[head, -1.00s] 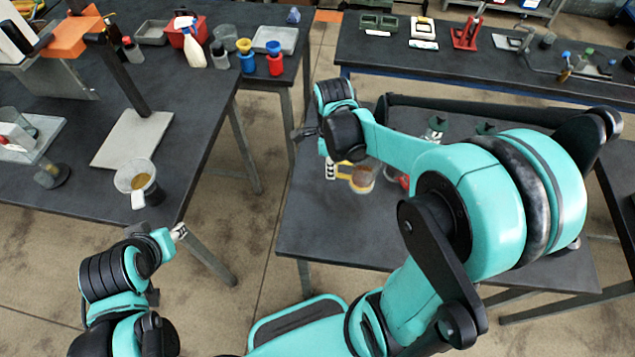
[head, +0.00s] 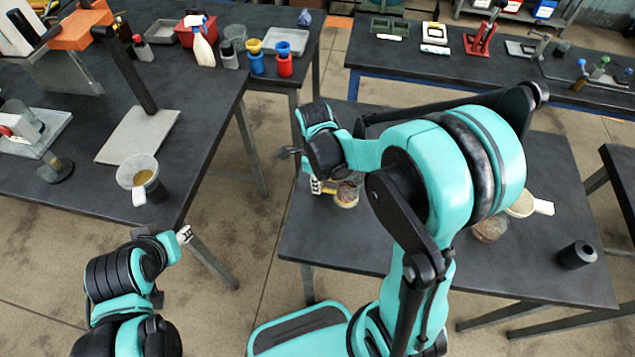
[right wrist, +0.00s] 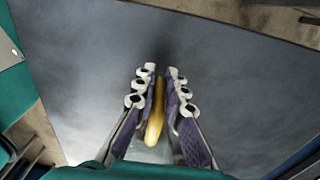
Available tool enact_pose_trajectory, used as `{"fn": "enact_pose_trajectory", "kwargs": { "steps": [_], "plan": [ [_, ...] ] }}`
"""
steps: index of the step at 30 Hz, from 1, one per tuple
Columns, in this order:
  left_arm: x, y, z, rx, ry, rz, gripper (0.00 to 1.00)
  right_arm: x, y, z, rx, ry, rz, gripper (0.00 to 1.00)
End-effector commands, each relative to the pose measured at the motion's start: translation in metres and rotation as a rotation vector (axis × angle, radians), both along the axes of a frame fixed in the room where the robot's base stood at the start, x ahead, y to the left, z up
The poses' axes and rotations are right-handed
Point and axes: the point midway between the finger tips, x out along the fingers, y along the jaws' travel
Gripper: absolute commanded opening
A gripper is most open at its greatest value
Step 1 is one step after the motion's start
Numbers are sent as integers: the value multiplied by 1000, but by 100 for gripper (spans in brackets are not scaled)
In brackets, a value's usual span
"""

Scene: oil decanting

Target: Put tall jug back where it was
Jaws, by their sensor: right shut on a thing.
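My right gripper (head: 318,185) is shut on the yellow handle (right wrist: 155,112) of a clear jug (head: 347,190), which I take as the tall jug. The jug has brown contents low down and is over the left part of the middle table (head: 330,245). My arm hides part of it, and I cannot tell whether its base touches the table. In the right wrist view the handle lies between the two fingers. My left gripper (head: 184,235) is apart from it, low at the left, and its opening is unclear.
A white-handled cup with yellow oil (head: 143,176) stands on the left table's corner. On the middle table's right side are a white-handled vessel (head: 522,206), a round brown-filled container (head: 490,229) and a black cylinder (head: 577,255). The middle table's front is clear.

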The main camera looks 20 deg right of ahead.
Motion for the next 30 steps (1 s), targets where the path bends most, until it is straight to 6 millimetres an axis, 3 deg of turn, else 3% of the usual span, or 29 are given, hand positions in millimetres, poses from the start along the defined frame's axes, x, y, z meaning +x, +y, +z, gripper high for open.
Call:
{"fn": "enact_pose_trajectory", "kwargs": {
  "steps": [3, 6, 15, 19, 30],
  "plan": [
    [0, 0, -4, 0, 0, 0, 40, 0, 0, -4, 0, 0, 0, 0],
    [0, 0, -3, 0, 0, 0, 40, 0, 0, -3, 0, 0, 0, 32],
    [0, 0, -2, 0, 0, 0, 40, 0, 0, -2, 0, 0, 0, 32],
    [0, 0, 3, 0, 0, 0, 40, 0, 0, 7, 0, 0, 0, 32],
    [0, 0, 28, 0, 0, 0, 40, 1, 2, 86, 0, 0, 0, 32]
  ]
}}
